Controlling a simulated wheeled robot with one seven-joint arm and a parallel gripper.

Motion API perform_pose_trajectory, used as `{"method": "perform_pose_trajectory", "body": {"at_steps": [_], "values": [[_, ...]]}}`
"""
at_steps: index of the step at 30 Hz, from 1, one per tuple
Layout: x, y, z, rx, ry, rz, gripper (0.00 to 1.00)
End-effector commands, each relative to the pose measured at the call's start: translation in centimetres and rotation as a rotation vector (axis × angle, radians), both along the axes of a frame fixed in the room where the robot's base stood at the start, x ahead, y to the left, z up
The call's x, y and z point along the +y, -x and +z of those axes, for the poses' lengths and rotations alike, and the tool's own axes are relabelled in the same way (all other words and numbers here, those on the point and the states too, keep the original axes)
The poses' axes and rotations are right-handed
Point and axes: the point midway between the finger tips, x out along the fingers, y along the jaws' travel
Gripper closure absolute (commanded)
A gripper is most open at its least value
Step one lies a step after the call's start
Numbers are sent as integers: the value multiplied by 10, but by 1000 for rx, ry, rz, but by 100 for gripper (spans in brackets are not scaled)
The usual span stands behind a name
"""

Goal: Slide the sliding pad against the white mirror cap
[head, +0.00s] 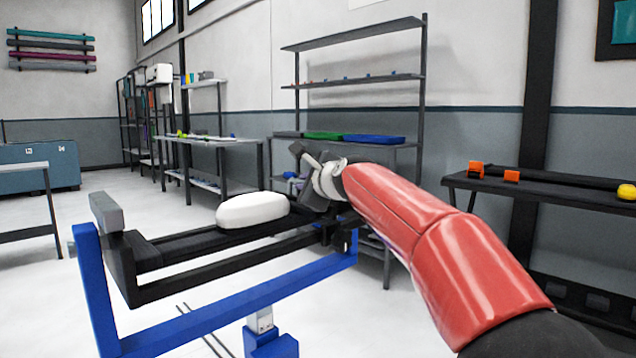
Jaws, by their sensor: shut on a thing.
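The white mirror cap (252,209) is a smooth, rounded shell. It lies on the black bed of a blue-framed stand in the middle of the head view. My gripper (308,187) is at the right end of that bed, just right of the cap, at the end of my red arm. It is shut on a small dark piece, which I take to be the sliding pad. The pad is mostly hidden among the dark gripper parts and its outline is unclear. I cannot tell whether it touches the cap.
The blue stand (235,307) carries black rails and a grey block (106,212) at its left end. A shelf rack (352,138) stands behind my gripper. A dark table (545,190) with orange blocks is at right. Open floor lies to the left.

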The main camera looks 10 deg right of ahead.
Motion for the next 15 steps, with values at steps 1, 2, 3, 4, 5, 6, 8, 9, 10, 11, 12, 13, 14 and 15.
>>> {"method": "perform_pose_trajectory", "body": {"at_steps": [1, 2, 3, 4, 5, 6, 8, 9, 10, 11, 12, 13, 14, 15], "values": [[1, 0, -1, 2, 0, 2, 100], [1, 0, -1, 1, 0, 2, 100], [1, 0, -1, 1, 0, 2, 100], [1, 0, 0, 1, 0, 2, 100], [1, 0, 0, 1, 0, 2, 100], [0, 0, -1, 1, 1, 2, 100], [0, 0, -1, 1, 1, 1, 85], [0, 0, -1, 1, 1, 1, 80], [0, 0, 0, 1, 1, 1, 76], [0, 0, 0, 1, 1, 1, 72], [0, 0, 0, 1, 1, 1, 68], [0, 0, 0, 1, 0, 1, 68], [0, 0, 0, 1, 0, 1, 68], [0, 0, 0, 1, 0, 1, 68]]}}
